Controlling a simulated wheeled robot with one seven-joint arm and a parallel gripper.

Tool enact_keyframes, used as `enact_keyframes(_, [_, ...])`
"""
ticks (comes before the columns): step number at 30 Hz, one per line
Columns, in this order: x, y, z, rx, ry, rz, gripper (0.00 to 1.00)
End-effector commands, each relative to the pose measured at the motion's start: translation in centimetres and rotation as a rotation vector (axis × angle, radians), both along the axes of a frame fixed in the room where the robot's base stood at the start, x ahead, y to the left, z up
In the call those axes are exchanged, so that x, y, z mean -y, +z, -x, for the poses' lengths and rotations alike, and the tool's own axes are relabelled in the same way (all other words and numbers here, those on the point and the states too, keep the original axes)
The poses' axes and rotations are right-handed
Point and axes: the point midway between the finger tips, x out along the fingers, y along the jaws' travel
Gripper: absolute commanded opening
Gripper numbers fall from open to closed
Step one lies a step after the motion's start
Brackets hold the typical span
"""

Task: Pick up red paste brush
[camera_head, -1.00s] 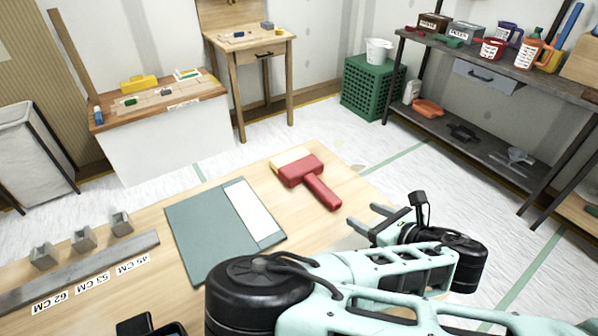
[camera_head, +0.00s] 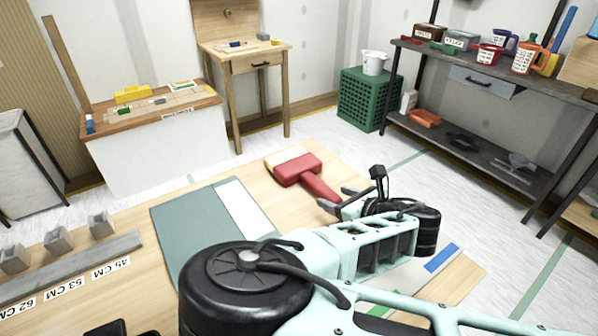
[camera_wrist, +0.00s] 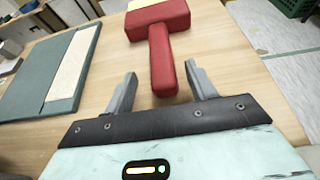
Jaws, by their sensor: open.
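The red paste brush (camera_head: 298,172) lies on the wooden table, its wide head with a pale bristle edge toward the far edge and its handle toward my gripper. In the wrist view the brush (camera_wrist: 161,32) is ahead, with its handle end between my fingertips. My gripper (camera_head: 338,198) is open at the near end of the handle. In the wrist view my gripper (camera_wrist: 160,82) has a finger on each side of the handle, with gaps visible on both sides. Whether the fingers are level with the handle in height is hard to tell.
A grey-green board (camera_head: 190,228) with a pale strip lies left of the brush. A metal straightedge (camera_head: 85,262) with small grey blocks and length labels lies farther left. A blue-ended flat item (camera_head: 441,258) lies to the right. The tabletop around the brush is clear.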

Motion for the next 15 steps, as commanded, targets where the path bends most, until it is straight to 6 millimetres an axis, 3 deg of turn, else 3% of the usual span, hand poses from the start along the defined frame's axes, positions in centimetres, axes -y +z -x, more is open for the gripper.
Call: enact_keyframes(15, [-2.6, -2.1, -4.2, -0.001, -0.001, 0.0, 0.56])
